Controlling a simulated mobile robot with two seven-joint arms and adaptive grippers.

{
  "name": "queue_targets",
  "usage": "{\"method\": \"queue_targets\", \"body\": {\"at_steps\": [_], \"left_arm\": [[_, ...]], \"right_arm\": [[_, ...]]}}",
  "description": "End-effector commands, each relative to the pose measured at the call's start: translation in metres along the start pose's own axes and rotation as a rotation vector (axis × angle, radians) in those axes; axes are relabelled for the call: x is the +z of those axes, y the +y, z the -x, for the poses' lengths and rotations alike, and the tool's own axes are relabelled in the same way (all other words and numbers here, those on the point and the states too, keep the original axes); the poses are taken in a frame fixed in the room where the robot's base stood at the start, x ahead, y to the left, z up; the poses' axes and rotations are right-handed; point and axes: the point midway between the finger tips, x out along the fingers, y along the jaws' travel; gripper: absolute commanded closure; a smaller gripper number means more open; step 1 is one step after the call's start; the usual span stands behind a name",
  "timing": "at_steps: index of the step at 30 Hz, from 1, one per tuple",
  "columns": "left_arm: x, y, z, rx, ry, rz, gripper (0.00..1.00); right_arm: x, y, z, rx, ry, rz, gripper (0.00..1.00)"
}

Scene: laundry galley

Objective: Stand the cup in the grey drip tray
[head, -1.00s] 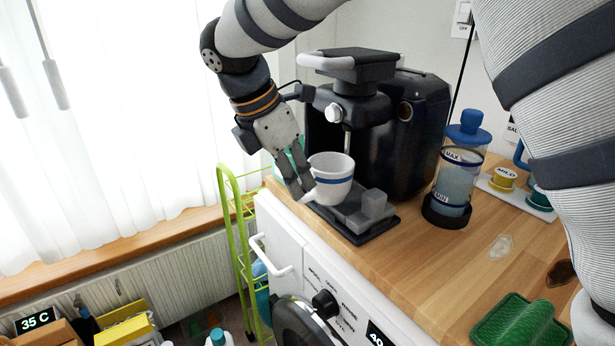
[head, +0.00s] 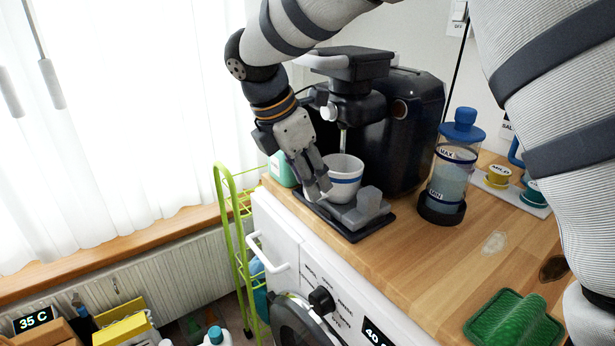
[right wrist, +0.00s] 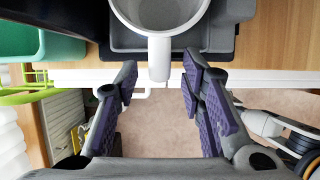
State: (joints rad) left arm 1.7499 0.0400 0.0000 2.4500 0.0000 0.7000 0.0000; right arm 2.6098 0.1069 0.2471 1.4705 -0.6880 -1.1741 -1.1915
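The cup (head: 347,176), white with a blue band, looks upright in the grey drip tray (head: 340,213), below the black coffee machine's spout. My right gripper (head: 322,190) is at the cup's left side, near its handle. In the right wrist view the cup (right wrist: 160,12) is at the top, its handle pointing between the fingertips of the right gripper (right wrist: 159,76). The fingers are spread, with a gap on each side of the handle. The tray (right wrist: 122,38) also shows beside the cup there. The cup's base is partly hidden in the head view.
The coffee machine (head: 414,130) stands behind the tray. A blue-lidded canister (head: 450,172) stands further right, and a green cloth-like item (head: 515,322) lies at front right. The counter between is mostly clear.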

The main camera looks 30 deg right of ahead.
Motion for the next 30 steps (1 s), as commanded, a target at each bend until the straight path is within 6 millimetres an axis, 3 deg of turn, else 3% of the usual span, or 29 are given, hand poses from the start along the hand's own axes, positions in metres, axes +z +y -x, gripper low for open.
{"method": "queue_targets", "body": {"at_steps": [5,15,18,22,30], "left_arm": [[0.002,0.000,-0.002,0.000,-0.008,0.000,0.60],[0.013,-0.001,-0.015,-0.002,-0.053,0.000,0.60],[0.014,-0.001,-0.017,-0.002,-0.062,0.001,0.60],[0.015,-0.001,-0.018,-0.003,-0.065,0.001,0.60],[0.015,-0.001,-0.018,-0.002,-0.064,0.000,0.60]], "right_arm": [[0.000,0.001,0.029,0.004,-0.001,-0.001,0.64],[-0.083,0.001,0.059,-0.002,-0.002,0.005,0.64],[-0.100,0.001,0.067,-0.003,-0.001,0.004,0.64],[-0.110,0.001,0.073,-0.001,0.000,0.001,0.64],[-0.111,0.000,0.075,0.001,0.001,0.000,0.64]]}}
